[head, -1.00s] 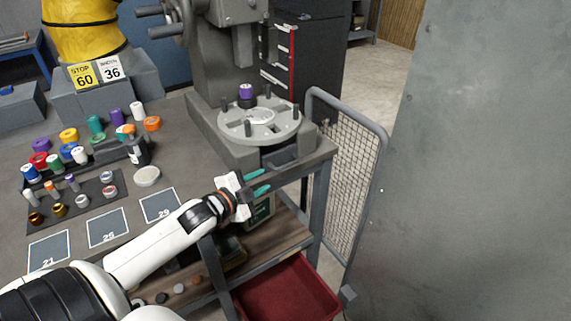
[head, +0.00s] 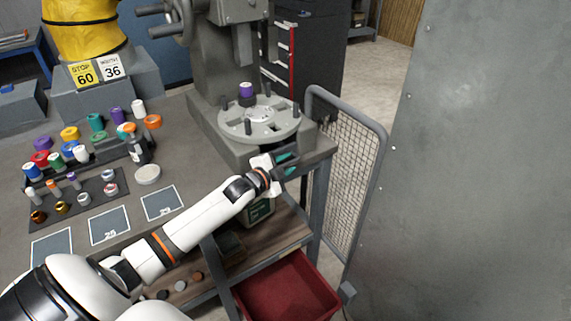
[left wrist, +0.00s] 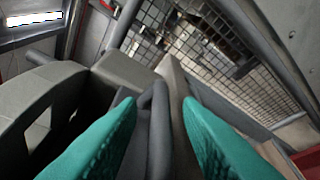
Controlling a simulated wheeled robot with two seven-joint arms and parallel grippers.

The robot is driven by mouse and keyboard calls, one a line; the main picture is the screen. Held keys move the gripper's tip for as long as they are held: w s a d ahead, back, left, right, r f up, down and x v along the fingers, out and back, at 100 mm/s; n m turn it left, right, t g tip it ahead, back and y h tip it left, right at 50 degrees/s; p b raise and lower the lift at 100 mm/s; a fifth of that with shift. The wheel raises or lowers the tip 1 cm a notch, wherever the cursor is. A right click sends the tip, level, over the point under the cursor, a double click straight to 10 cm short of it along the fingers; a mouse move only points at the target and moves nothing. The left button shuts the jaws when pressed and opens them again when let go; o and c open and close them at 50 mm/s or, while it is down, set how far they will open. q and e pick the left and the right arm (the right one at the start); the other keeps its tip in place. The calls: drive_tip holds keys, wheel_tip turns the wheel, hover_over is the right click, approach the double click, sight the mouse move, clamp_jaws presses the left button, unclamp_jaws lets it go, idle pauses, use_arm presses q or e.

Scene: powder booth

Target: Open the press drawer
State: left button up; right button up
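The press (head: 205,85) stands on the bench, with a round grey dial plate (head: 258,120) on its base. The press drawer's front is low in this base and mostly hidden in the head view by my left gripper (head: 287,165). In the left wrist view the drawer's dark grey bar handle (left wrist: 158,115) lies between the two teal fingers of the left gripper (left wrist: 159,104). The fingers are apart, one on each side of the handle, with gaps beside it. I cannot tell how far the drawer is out. My right gripper is not in view.
A wire mesh guard (head: 345,165) stands just right of the bench. A red bin (head: 288,290) sits below the bench. Coloured spools and jars (head: 75,150) crowd the bench's left side. A purple-capped part (head: 246,92) stands on the dial plate.

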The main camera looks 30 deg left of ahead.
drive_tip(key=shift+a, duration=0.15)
use_arm(q)
clamp_jaws()
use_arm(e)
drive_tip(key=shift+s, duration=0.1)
